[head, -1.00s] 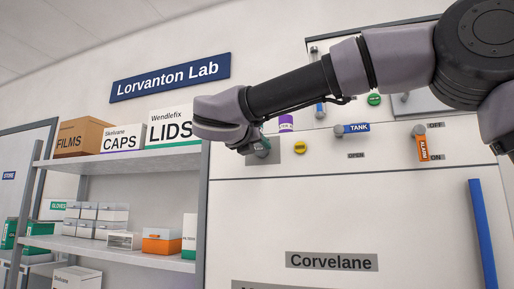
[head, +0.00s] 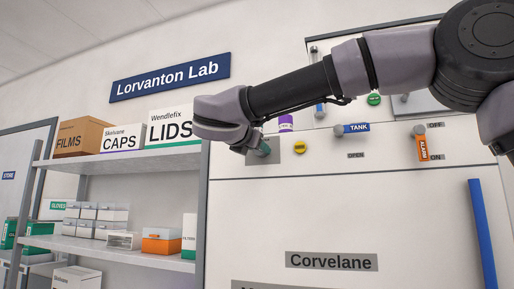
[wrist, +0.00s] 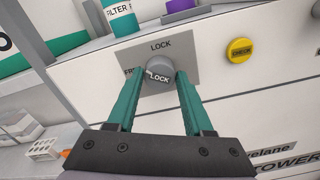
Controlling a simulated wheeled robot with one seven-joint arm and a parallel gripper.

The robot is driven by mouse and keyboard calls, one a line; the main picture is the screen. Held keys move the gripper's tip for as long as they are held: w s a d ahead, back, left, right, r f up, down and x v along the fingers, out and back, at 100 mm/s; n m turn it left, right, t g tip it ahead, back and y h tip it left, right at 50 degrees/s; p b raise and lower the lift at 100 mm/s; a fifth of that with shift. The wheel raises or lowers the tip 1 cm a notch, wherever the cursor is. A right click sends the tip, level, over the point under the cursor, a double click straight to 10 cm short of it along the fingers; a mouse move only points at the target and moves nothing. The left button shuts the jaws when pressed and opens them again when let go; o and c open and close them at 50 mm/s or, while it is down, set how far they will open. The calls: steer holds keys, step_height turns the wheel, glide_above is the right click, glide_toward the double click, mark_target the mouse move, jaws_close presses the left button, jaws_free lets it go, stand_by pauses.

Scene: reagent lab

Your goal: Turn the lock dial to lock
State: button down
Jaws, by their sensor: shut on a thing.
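The lock dial (wrist: 158,68) is a grey knob with the word LOCK on its front, in the upper middle of the wrist view. It sits on a grey plate (wrist: 190,58) marked LOCK above the knob; a second label at left is partly hidden by a finger. My gripper (wrist: 157,78) has its two green fingers on either side of the knob, shut on it. The knob's word looks slightly tilted; which mark it points to is hard to tell. In the head view, my gripper (head: 259,147) covers most of the dial at the plate (head: 273,157).
A yellow CHECK button (wrist: 240,50) is right of the plate. A teal-banded FILTER container (wrist: 120,18) stands just above it. A blue TANK lever (head: 356,128) and orange ALARM lever (head: 422,148) are further right. A shelf (head: 120,158) with boxes stands left.

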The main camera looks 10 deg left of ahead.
steer(key=m, duration=1.1)
steer(key=shift+f+m, duration=0.1)
steer(key=shift+m, duration=0.3)
stand_by(0.3)
steer(key=shift+c, duration=1.5)
jaws_free()
steer(key=s, duration=1)
steer(key=shift+s+a, duration=0.35)
steer(key=shift+s, duration=0.05)
